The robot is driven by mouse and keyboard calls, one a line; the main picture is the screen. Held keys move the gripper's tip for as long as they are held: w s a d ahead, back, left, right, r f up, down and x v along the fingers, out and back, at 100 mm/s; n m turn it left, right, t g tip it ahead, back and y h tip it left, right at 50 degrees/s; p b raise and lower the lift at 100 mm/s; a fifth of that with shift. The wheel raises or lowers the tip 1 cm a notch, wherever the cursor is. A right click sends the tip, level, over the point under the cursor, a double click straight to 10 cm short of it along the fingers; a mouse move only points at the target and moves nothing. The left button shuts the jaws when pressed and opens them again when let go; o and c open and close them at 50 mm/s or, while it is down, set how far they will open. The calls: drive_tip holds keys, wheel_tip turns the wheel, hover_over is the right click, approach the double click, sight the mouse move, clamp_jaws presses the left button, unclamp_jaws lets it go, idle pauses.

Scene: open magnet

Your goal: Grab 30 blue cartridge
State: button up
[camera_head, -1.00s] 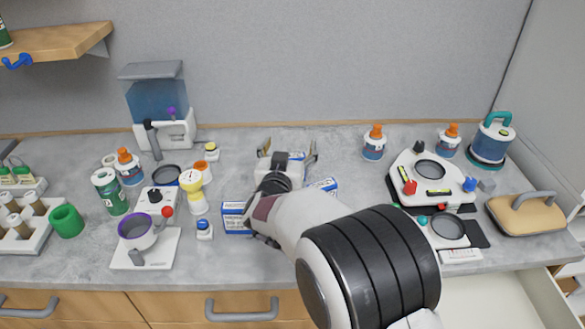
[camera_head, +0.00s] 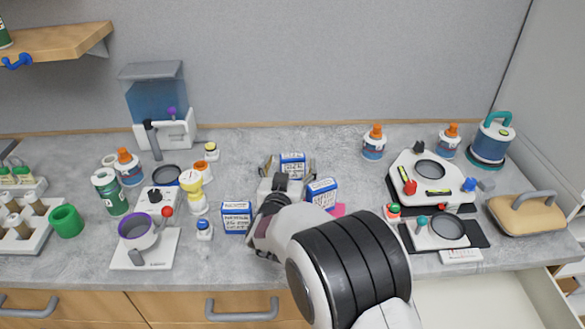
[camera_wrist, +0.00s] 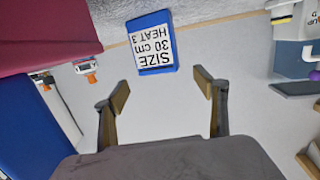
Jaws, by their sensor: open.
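The blue cartridge with a white label reading "SIZE 30 cm HEAT 3" (camera_wrist: 152,42) stands upright beyond my fingertips in the wrist view, a little left of centre, its text upside down. In the head view a blue-and-white cartridge (camera_head: 292,164) shows at my gripper (camera_head: 287,168), with one finger to each side. My gripper is open, with empty space between its fingers (camera_wrist: 162,90) in the wrist view. A gap shows there between the fingertips and the cartridge.
Two more blue-and-white cartridges stand nearby, one right of my gripper (camera_head: 321,193) and one to its left (camera_head: 236,217). Blue (camera_wrist: 25,110) and red surfaces (camera_wrist: 45,25) are close on the wrist view's left. The counter behind the gripper is clear.

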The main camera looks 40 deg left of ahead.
sight(292, 161)
drive_tip(key=shift+f, duration=0.55)
drive_tip(key=shift+x, duration=2.5)
drive_tip(key=c, duration=1.3)
